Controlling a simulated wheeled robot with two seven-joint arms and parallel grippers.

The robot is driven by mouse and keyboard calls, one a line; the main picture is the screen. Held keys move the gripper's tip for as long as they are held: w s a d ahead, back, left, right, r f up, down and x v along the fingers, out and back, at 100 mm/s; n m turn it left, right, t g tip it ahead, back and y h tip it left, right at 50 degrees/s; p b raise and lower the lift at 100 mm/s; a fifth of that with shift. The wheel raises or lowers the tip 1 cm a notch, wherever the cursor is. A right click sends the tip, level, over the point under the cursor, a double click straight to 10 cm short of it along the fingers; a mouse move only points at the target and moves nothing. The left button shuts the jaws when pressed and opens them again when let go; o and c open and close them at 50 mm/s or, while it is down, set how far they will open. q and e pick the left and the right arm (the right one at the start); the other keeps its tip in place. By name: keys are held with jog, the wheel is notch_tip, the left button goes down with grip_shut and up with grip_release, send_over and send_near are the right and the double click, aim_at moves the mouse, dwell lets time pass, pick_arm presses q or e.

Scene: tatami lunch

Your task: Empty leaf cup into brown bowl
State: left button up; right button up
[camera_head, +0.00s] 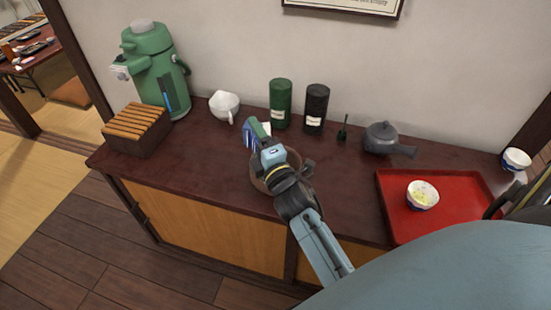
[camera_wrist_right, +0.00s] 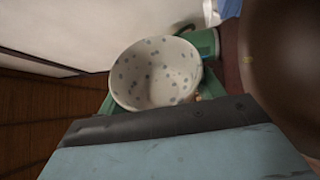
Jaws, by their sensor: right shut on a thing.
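My right gripper (camera_head: 262,137) is shut on a small cup (camera_head: 249,139), which is mostly hidden in the head view. In the right wrist view the cup (camera_wrist_right: 156,75) is white with blue-grey spots, and the part of its inside that shows looks bare. Green fingers flank it. The brown bowl (camera_head: 259,182) stands on the counter under and beside my right wrist. My arm covers much of it, so I cannot tell what it holds. A blurred brown shape near the right edge of the wrist view may be this bowl. My left gripper is not in view.
Dark green (camera_head: 281,103) and black (camera_head: 316,108) canisters stand behind. A white spouted vessel (camera_head: 224,105), wooden box (camera_head: 137,130) and green air pot (camera_head: 156,65) are left. A grey teapot (camera_head: 382,138) and red tray (camera_head: 398,232) with a cup (camera_head: 422,194) are right.

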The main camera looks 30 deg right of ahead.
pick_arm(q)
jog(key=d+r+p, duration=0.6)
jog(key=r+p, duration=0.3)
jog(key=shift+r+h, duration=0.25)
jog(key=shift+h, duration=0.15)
pick_arm(e)
jog(key=shift+w+a+f+n+g+h, duration=0.45)
jog(key=shift+w+a+f+n+g, duration=0.3)
jog(key=shift+a+f+n+g, duration=1.25)
jog(key=shift+w+a+f+n+g+h, duration=0.25)
jog(key=shift+w+a+f+n+h, duration=0.75)
jog(key=shift+n, duration=1.95)
jog(key=shift+w+a+f+n+g+y, duration=0.1)
jog(key=shift+w+a+f+n+g, duration=0.45)
jog(key=shift+a+f+n+g, duration=1.15)
jog(key=shift+d+f+n+t, duration=0.3)
jog(key=shift+d+n+t, duration=0.25)
jog(key=shift+d+n, duration=0.15)
